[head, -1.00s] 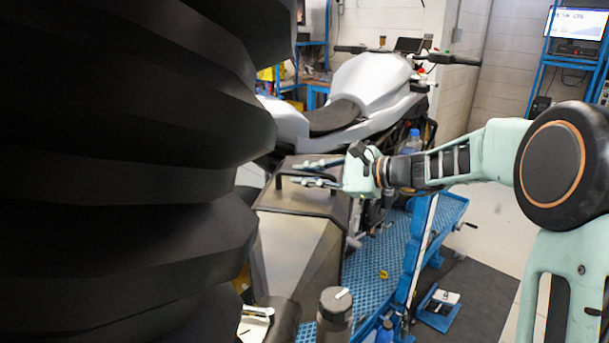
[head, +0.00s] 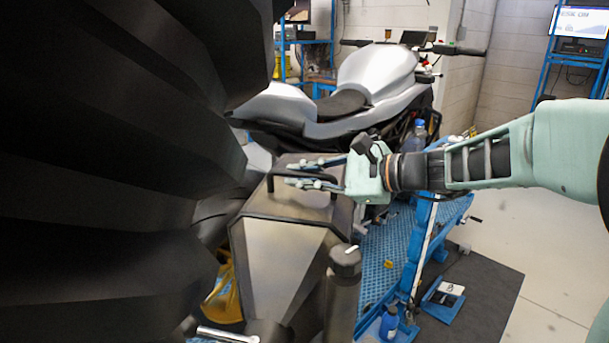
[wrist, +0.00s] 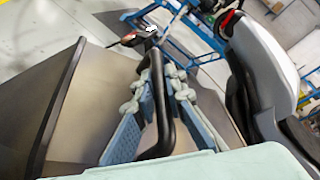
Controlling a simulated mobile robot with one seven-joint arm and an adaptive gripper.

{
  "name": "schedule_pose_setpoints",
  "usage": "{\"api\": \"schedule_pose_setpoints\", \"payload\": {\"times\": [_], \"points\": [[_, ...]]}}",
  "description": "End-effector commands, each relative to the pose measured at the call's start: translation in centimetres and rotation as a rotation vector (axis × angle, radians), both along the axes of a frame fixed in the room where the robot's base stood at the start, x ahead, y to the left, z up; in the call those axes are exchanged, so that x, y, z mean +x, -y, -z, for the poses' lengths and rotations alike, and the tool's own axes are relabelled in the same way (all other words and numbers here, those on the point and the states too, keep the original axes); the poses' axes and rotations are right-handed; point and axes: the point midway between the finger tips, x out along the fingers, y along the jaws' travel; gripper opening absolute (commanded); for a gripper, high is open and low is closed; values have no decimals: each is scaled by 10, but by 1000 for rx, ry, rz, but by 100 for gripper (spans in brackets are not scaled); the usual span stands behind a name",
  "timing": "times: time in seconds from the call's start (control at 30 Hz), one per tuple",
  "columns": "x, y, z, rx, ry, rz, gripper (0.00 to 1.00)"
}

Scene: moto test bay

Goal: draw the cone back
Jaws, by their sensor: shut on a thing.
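The cone (head: 278,262) is a grey metal hood with dark edges and a black bar handle (wrist: 163,105) on top. It stands behind the motorcycle's tail in the head view, its broad tapering face toward me. My gripper (head: 308,173) reaches in from the right and is shut on the handle. In the wrist view the two padded fingers (wrist: 160,118) lie on either side of the bar. The cone's plain side panel (wrist: 92,105) shows at left there. The cone's lower end is partly hidden.
The silver motorcycle (head: 376,75) stands just beyond the cone, over a blue perforated platform (head: 385,265). Large black pleats (head: 110,170) fill the left, very close. A dark post with a knob (head: 344,262) stands in front.

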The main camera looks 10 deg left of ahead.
Motion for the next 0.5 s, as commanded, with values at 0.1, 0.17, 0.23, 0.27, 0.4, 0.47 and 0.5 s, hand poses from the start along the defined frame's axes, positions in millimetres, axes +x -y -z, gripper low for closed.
{"api": "schedule_pose_setpoints", "payload": {"times": [0.1,0.17,0.23,0.27,0.4,0.47,0.5], "points": [[-8,0,0,1,1,1,0],[-10,0,0,2,0,2,0],[-11,0,0,2,-1,0,0],[-11,0,0,2,-1,0,0],[-12,0,0,0,-2,-2,0],[-12,0,0,0,-1,-3,0],[-12,0,1,-1,-1,-3,15]]}}
